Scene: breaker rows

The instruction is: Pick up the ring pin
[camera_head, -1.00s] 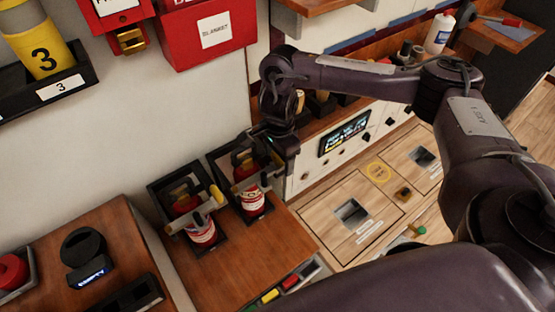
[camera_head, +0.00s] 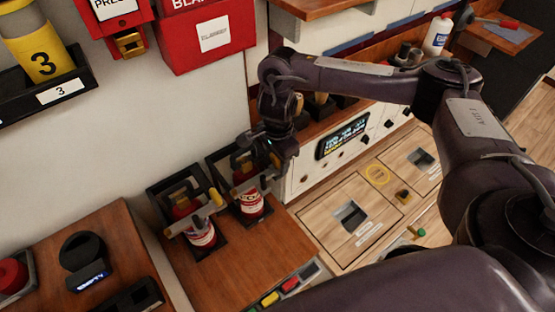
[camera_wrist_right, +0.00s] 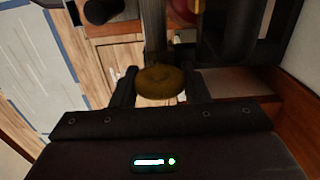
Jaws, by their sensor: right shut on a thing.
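In the wrist view the ring pin (camera_wrist_right: 160,82) shows as a dull brass ring between the two dark fingers of my right gripper (camera_wrist_right: 163,88). The fingers are shut on it. In the head view my right gripper (camera_head: 262,160) is at the top of the right one of two small red extinguishers (camera_head: 251,205), and I cannot make out the pin there. In these views I cannot tell whether the pin is clear of the extinguisher. My left gripper is not in view.
The extinguishers stand in black holders against the wall; the left one (camera_head: 202,236) has a yellow-ended bar across it. A wooden counter (camera_head: 240,265) lies in front. A panel with a lit screen (camera_head: 342,137) stands close on the right. A red blanket box (camera_head: 210,35) hangs above.

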